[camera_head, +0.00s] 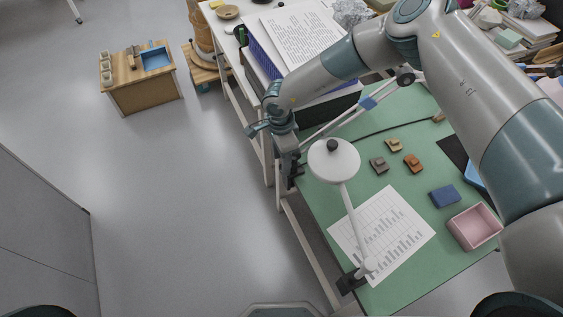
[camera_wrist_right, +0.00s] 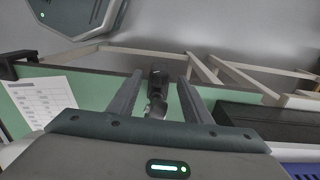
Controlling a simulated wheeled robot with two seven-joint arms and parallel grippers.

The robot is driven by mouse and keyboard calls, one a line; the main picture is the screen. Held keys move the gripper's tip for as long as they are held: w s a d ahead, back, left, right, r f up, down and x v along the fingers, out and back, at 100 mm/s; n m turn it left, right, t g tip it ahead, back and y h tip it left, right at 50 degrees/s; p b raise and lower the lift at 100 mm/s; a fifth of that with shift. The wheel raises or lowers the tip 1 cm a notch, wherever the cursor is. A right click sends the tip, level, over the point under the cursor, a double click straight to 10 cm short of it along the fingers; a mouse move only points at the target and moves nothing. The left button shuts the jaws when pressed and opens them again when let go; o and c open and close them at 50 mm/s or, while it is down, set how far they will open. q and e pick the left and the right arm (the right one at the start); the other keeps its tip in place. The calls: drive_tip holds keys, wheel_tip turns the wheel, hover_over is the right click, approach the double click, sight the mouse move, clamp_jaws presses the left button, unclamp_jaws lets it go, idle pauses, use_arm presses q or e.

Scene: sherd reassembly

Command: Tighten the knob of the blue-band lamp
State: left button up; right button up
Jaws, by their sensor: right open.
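The blue-band lamp (camera_head: 345,118) has a pale slanting arm with a blue band (camera_head: 368,103) around it. Its low end runs to the table's left edge, where my right gripper (camera_head: 291,168) hides most of its foot. In the right wrist view, a dark clamp part (camera_wrist_right: 159,77) with a rounded grey piece (camera_wrist_right: 155,108) lies between the two fingers. My right gripper also shows there (camera_wrist_right: 160,84), open, with a gap on both sides of the part. I cannot tell which piece is the knob. My left gripper is not in view.
A second, white-headed lamp (camera_head: 335,166) stands close to my right gripper, clamped at the front edge. The green table top (camera_head: 318,205) also holds a printed sheet (camera_head: 400,235), small blocks (camera_head: 413,163), a blue block (camera_head: 444,196) and a pink box (camera_head: 458,233). Open floor lies left.

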drive_tip(key=shift+f+p, duration=0.3)
drive_tip(key=shift+f, duration=1.4)
drive_tip(key=c, duration=1.1)
drive_tip(key=shift+o, duration=0.2)
drive_tip(key=shift+d, duration=0.1)
